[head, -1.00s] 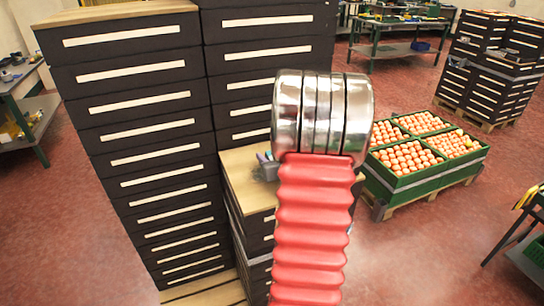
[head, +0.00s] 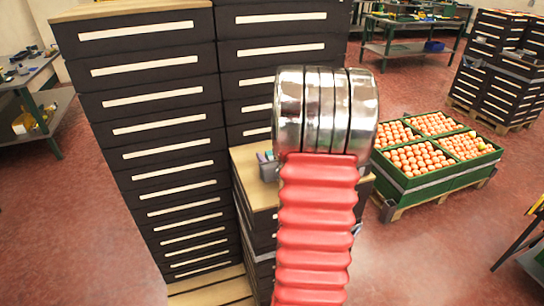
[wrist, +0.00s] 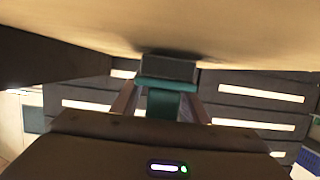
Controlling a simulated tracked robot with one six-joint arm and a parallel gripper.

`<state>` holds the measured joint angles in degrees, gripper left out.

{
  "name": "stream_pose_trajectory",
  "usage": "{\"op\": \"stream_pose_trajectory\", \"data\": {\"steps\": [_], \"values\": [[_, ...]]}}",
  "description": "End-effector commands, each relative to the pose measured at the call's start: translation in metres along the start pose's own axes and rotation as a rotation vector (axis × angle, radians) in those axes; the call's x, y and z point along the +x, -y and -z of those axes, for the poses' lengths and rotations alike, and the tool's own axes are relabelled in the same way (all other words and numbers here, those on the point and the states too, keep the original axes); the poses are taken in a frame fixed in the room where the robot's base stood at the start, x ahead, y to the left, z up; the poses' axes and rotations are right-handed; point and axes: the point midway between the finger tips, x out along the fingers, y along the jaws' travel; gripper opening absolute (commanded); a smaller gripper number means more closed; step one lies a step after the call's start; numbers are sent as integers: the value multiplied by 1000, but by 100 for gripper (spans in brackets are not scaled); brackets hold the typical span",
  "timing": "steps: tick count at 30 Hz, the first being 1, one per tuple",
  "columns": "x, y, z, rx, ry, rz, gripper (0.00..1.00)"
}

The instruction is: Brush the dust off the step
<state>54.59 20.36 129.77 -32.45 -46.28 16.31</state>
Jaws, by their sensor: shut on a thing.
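In the wrist view my gripper (wrist: 160,103) is shut on a teal-handled tool with a dark grey block (wrist: 167,68) at its far end, which looks like the brush. The block is close to a broad tan surface (wrist: 240,40) across the top of the picture. I cannot tell whether they touch. I cannot tell whether this surface is the step, and no dust can be made out.
Tall dark drawer stacks (head: 150,120) stand at left. Green crates of oranges (head: 425,180) sit on a pallet at right. Red floor is open around them.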

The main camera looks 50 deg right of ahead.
Motion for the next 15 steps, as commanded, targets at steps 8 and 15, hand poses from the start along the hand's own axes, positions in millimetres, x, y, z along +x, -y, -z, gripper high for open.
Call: {"op": "stream_pose_trajectory", "data": {"steps": [8,15], "values": [[0,18,-2,0,1,1,17],[0,28,-3,0,1,1,17]]}}
